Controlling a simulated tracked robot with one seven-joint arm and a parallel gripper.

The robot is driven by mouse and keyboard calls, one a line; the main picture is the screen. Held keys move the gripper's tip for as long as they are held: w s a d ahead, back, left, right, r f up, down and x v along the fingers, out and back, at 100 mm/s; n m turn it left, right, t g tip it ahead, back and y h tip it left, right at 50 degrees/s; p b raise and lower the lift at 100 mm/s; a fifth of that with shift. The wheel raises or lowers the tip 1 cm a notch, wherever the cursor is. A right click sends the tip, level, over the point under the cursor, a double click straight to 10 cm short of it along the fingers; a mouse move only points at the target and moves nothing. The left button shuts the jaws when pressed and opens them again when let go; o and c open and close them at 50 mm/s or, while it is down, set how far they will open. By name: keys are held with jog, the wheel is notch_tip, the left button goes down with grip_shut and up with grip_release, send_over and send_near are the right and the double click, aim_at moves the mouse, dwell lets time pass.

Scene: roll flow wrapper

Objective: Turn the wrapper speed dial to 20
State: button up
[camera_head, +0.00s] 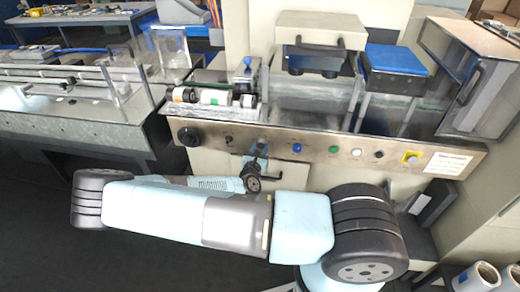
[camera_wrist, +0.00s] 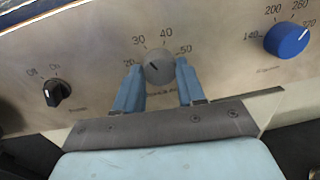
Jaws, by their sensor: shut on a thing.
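The grey wrapper speed dial (camera_wrist: 158,68) is in the middle of the wrist view, on a metal panel with the marks 20, 30, 40 and 50 around its top. A short dark line on its face slants to the upper left, roughly between 20 and 30; the exact reading is hard to tell. My gripper (camera_wrist: 158,86) has a blue finger on each side of the dial and is shut on it. In the head view, my gripper (camera_head: 261,148) is at the front panel (camera_head: 315,143), and the dial is mostly hidden there.
A black switch (camera_wrist: 57,92) is left of the dial, and a blue dial (camera_wrist: 288,38) with higher numbers is to the right.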

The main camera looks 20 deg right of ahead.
jog(key=shift+n, duration=0.3)
jog(key=n, duration=0.4)
jog(key=shift+n, duration=0.3)
jog(key=shift+n+t, duration=0.4)
jog(key=shift+n, duration=2)
jog(key=shift+f, duration=0.1)
jog(key=o, duration=1.1)
jog(key=shift+c, duration=0.2)
jog(key=r+v, duration=0.1)
jog(key=v, duration=1.2)
jog(key=shift+s+f, duration=0.35)
jog(key=shift+f, duration=0.05)
jog(key=shift+a, duration=0.1)
